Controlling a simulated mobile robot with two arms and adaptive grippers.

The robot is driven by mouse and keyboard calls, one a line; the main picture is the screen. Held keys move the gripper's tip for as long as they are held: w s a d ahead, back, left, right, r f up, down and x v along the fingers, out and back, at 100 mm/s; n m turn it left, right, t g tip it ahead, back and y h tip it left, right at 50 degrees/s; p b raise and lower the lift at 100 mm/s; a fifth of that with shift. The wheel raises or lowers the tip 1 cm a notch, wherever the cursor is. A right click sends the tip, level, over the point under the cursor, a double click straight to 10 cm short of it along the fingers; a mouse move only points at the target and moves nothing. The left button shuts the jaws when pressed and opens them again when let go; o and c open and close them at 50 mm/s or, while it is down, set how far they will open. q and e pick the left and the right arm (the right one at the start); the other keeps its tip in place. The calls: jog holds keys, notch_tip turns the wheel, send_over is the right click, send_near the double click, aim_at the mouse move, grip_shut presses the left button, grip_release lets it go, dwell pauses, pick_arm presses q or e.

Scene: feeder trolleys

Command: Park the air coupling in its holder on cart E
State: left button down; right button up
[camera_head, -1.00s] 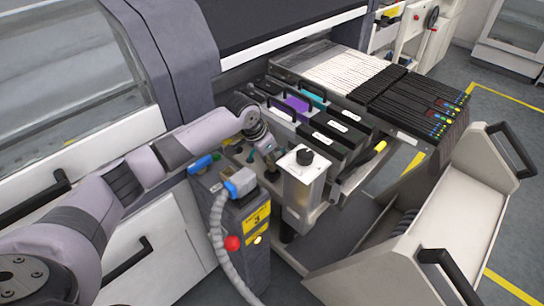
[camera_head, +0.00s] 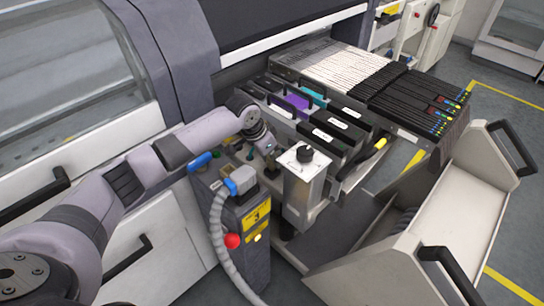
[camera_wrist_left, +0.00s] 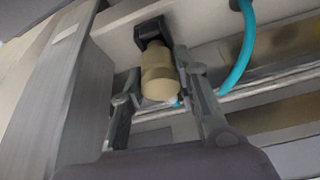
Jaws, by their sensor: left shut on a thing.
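The air coupling (camera_wrist_left: 160,76) is a beige, rounded body between the two fingers of my left gripper (camera_wrist_left: 155,88) in the left wrist view. The gripper is shut on it. The coupling's far end meets a black bracket (camera_wrist_left: 152,30) on a pale wall; I cannot tell whether it is seated there or only in front of it. In the head view my left gripper (camera_head: 266,150) reaches down behind a white box, and its fingertips and the coupling are hidden. No cart letter E is readable. My right gripper is not in view.
A dark post with a yellow sign (camera_head: 257,213) and a grey hose (camera_head: 220,236) stands in front. A teal hose (camera_wrist_left: 245,50) curves close by. Feeders (camera_head: 345,125) lie behind.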

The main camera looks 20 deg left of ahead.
pick_arm(q)
jog(key=shift+f, duration=0.75)
jog(key=c, duration=1.2)
grip_release()
jog(key=shift+o, duration=0.2)
